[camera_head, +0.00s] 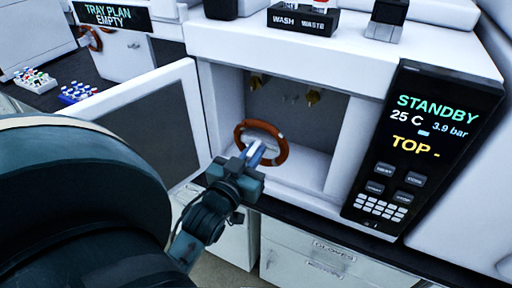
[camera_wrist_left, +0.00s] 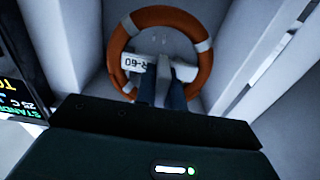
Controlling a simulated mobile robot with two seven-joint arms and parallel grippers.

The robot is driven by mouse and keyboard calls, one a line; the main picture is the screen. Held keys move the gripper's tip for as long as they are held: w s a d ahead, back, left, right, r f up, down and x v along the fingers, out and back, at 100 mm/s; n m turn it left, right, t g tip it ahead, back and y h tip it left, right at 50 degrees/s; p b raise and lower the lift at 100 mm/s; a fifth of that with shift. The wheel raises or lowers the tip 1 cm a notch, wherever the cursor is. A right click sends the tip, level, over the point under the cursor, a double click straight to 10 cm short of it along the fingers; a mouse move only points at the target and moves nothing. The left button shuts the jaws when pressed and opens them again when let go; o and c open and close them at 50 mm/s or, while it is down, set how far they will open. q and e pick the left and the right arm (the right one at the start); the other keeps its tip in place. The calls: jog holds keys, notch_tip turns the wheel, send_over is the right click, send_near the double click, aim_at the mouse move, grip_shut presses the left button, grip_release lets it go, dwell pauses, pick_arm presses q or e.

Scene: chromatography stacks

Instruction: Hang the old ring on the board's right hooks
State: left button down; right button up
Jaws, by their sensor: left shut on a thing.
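An orange ring (camera_head: 282,150) with pale bands is at the open compartment of the white unit. My left gripper (camera_head: 252,160) is shut on it. In the left wrist view the ring (camera_wrist_left: 205,68) surrounds the fingertips (camera_wrist_left: 163,88), which close on its white middle piece marked R-60 (camera_wrist_left: 136,64). Inside the compartment, brass-coloured hooks (camera_head: 313,96) and small pegs stick out of the back wall. Another orange ring (camera_head: 95,40) shows partly at the far left, below a sign. I cannot tell which surface is the board. My right gripper is out of view.
The compartment's open door (camera_head: 140,115) stands on the left. A black control panel (camera_head: 422,150) reading STANDBY is on the right. A sign reading TRAY PLAN EMPTY (camera_head: 108,15) is at upper left. Racks of vials (camera_head: 76,92) sit beyond the door. Drawers (camera_head: 318,262) are below.

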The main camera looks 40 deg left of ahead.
pick_arm(q)
jog(key=v, duration=0.4)
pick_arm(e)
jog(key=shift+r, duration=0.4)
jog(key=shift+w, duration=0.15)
